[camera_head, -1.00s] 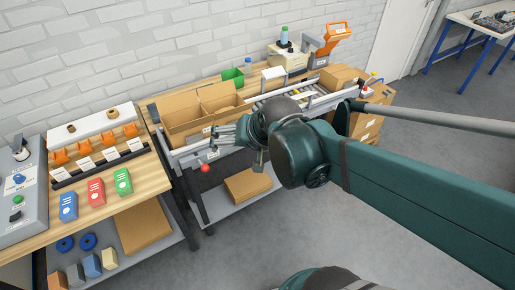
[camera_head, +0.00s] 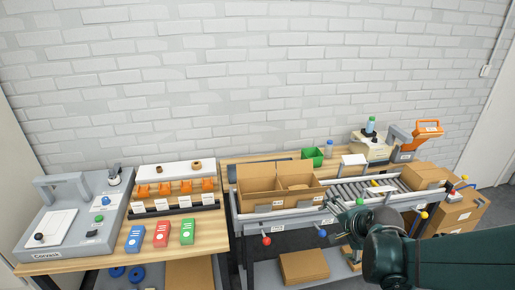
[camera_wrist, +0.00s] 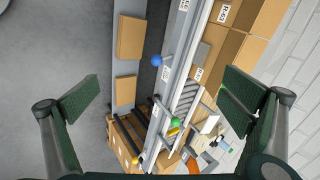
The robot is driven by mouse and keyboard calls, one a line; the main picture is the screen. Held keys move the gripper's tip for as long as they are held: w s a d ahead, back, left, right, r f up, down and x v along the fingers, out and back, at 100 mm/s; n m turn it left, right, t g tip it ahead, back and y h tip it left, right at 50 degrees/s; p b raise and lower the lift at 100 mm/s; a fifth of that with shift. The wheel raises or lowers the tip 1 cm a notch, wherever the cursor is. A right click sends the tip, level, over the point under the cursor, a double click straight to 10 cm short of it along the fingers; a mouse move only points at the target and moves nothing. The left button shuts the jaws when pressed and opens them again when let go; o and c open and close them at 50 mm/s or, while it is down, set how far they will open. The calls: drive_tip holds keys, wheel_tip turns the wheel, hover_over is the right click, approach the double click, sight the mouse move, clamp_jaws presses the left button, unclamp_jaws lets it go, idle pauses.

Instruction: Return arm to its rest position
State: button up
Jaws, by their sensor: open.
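My dark green arm (camera_head: 460,262) reaches in from the lower right of the head view. My gripper (camera_head: 343,236) is at its left end, in front of the conveyor bench. In the wrist view my gripper (camera_wrist: 166,92) has its two dark green fingers spread wide, one at each side. Nothing is held between them. The conveyor side rail and coloured knobs show beyond the gap, and I cannot tell how far off they are.
An open cardboard box (camera_head: 258,190) stands on the bench, left of the roller conveyor (camera_head: 350,191). Blue, red and green boxes (camera_head: 161,235) line the left bench. A closed carton (camera_head: 304,265) lies on the lower shelf. Grey floor (camera_wrist: 40,65) is clear in the wrist view.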

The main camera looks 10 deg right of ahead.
drive_tip(key=shift+d+f+m, duration=0.6)
drive_tip(key=shift+d+m, duration=0.05)
drive_tip(key=shift+d, duration=0.1)
drive_tip(key=shift+d+f+m, duration=0.55)
drive_tip(key=shift+d+m, duration=0.1)
drive_tip(key=shift+d, duration=0.1)
drive_tip(key=b+x, duration=0.6)
drive_tip(key=x, duration=0.4)
drive_tip(key=shift+w, duration=0.1)
drive_tip(key=shift+r, duration=0.15)
idle(0.7)
drive_tip(key=p+v, duration=0.6)
drive_tip(key=v, duration=0.4)
drive_tip(key=shift+a, duration=0.1)
idle(0.8)
